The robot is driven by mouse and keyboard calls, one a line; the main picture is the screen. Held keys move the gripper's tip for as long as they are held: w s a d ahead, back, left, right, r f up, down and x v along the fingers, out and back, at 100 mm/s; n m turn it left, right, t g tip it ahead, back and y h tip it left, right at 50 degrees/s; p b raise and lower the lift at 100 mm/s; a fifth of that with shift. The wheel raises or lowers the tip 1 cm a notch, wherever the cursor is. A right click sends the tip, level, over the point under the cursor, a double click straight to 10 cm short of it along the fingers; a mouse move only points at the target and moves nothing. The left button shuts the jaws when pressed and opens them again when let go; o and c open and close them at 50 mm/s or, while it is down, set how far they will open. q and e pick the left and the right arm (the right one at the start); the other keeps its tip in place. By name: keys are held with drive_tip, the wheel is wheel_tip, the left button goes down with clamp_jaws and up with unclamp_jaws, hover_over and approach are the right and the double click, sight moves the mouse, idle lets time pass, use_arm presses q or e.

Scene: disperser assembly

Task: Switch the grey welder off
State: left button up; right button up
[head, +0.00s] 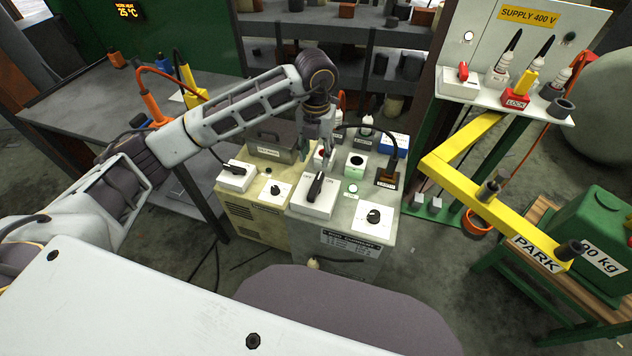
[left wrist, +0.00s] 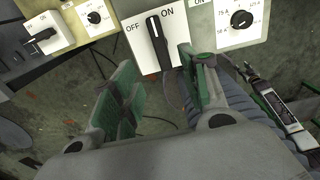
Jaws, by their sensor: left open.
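The grey welder (head: 340,245) stands in the middle of the head view, with a labelled front. On its top is a white switch plate with a dark rotary knob (head: 315,188). In the left wrist view the knob (left wrist: 157,42) stands nearly upright, leaning slightly, between the words OFF on its left and ON on its right. I cannot tell which position is set. My left gripper (head: 325,152) is just behind the plate in the head view. In the left wrist view its green-padded fingers (left wrist: 158,88) are apart and empty, near the switch plate's lower edge.
A beige unit (head: 258,222) with its own white switch (head: 236,176) adjoins on the left. A round current dial (head: 373,216) sits right of the knob. A black cable arches to a socket (head: 387,176) behind. A yellow arm (head: 500,215) stands to the right.

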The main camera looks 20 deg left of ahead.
sight(316, 184)
use_arm(q)
wheel_tip(316, 184, down, 11)
drive_tip(key=shift+f+p, duration=0.2)
drive_tip(key=shift+p, duration=0.2)
drive_tip(key=shift+f, duration=0.75)
use_arm(e)
drive_tip(key=shift+s+a+r, duration=0.4)
drive_tip(key=shift+s+a, duration=0.1)
drive_tip(key=shift+a, duration=0.15)
